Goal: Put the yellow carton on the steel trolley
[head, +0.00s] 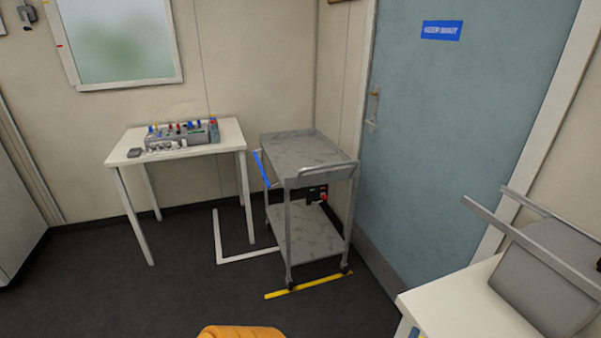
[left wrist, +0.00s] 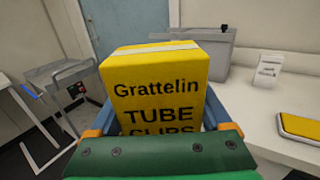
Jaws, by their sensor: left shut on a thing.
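The yellow carton (left wrist: 155,85), printed "Grattelin TUBE CLIPS", fills the middle of the left wrist view. My left gripper (left wrist: 158,118) is shut on it, with blue fingers along its two sides. The carton looks upright; its lower part is hidden behind the gripper's green body. The steel trolley (head: 300,150) stands in the middle of the head view, its top and lower shelves bare. It also shows at the left of the left wrist view (left wrist: 60,72), apart from the carton. My right gripper is in neither view.
A white table (head: 225,132) with a rack of small coloured items stands left of the trolley. A blue door (head: 450,130) is to its right. A white bench (head: 450,305) with a grey box (head: 545,285) is at right. Dark floor before the trolley is clear, with yellow tape (head: 300,287).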

